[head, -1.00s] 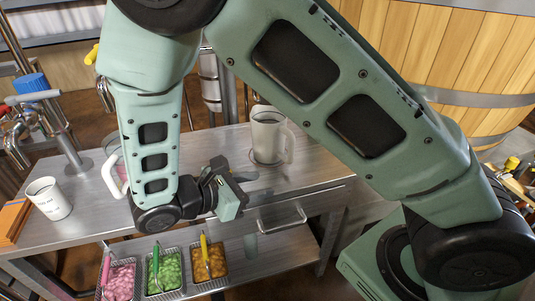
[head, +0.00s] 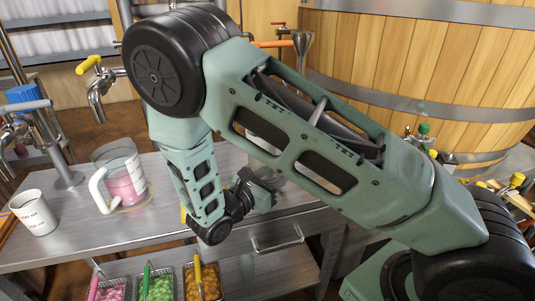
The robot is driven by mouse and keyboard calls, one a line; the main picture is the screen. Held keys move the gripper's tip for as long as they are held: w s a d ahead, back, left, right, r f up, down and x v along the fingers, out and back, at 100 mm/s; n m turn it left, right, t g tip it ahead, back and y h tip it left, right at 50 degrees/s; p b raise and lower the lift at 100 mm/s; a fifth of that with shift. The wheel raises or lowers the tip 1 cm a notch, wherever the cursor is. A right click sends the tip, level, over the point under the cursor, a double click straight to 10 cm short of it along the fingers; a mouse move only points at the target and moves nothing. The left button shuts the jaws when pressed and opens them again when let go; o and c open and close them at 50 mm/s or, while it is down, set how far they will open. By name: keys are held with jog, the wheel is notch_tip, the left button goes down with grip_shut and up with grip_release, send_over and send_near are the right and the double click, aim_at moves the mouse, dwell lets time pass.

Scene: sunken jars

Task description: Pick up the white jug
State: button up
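The white jug is not clearly visible now; my arm covers the part of the steel table (head: 110,232) where it stood in the earlier frame. My gripper (head: 264,190) is low over the right part of the table, beneath my arm, at the near side of that hidden area. Its fingers are small and partly covered, so I cannot tell whether they are open or shut, or touch anything.
A clear jug with pink contents and a white handle (head: 127,184) stands on the table left of my arm. A white cup (head: 34,213) stands at the far left. Tubs of coloured pieces (head: 158,284) sit below. A wooden barrel (head: 430,60) is behind.

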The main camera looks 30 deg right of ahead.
jog(key=shift+x, duration=3)
jog(key=shift+w, duration=0.15)
grip_shut()
